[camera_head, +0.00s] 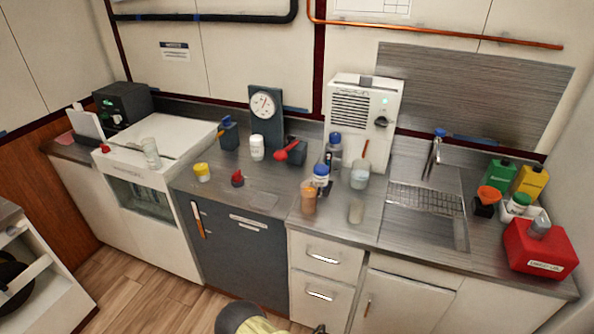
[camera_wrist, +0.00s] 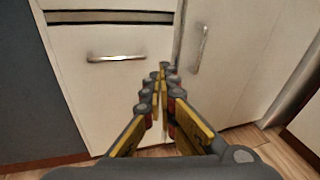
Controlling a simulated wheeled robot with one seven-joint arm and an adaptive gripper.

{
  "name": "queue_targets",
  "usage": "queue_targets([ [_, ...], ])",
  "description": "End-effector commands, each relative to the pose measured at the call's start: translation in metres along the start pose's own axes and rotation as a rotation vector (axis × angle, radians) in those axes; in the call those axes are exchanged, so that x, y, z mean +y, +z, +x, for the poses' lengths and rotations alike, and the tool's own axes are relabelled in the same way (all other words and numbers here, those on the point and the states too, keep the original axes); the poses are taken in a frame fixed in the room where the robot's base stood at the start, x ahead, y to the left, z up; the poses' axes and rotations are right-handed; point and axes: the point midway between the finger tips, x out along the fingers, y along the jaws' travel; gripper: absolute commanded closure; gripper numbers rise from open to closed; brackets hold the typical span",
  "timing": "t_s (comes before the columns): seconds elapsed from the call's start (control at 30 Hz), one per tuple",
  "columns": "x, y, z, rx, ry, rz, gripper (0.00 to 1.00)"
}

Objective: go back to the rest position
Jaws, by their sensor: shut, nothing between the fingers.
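My gripper (camera_wrist: 163,76) is shut and empty in the wrist view, with its yellow-and-grey fingers together. It points toward the white drawer and cupboard fronts below the counter, apart from any object. The drawer front (camera_wrist: 115,100) with its metal handle is left of the fingertips, and a cupboard door (camera_wrist: 225,75) with an upright handle is to the right. In the head view only a grey and yellow part of my arm or gripper shows at the bottom edge, in front of the drawers; the rest is out of frame.
The counter (camera_head: 262,200) holds several bottles, cups and a dial gauge (camera_head: 264,106). A white machine (camera_head: 362,115) stands at the back, a sink (camera_head: 425,225) and a red canister (camera_head: 540,250) at the right. The wooden floor (camera_head: 140,295) is clear in front of the cabinets.

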Motion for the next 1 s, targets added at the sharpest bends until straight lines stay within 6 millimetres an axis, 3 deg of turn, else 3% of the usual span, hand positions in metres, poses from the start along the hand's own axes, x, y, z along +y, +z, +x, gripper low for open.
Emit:
queue_targets([
  [0.2, -0.060, 0.034, -0.011, 0.089, -0.279, 0.062, 1.00],
  [0.5, -0.117, 0.108, -0.041, 0.233, -0.669, 0.306, 1.00],
  [0.73, -0.145, 0.165, -0.073, 0.361, -0.934, 0.563, 1.00],
  [1.0, -0.163, 0.226, -0.109, 0.509, -1.175, 0.891, 1.00],
])
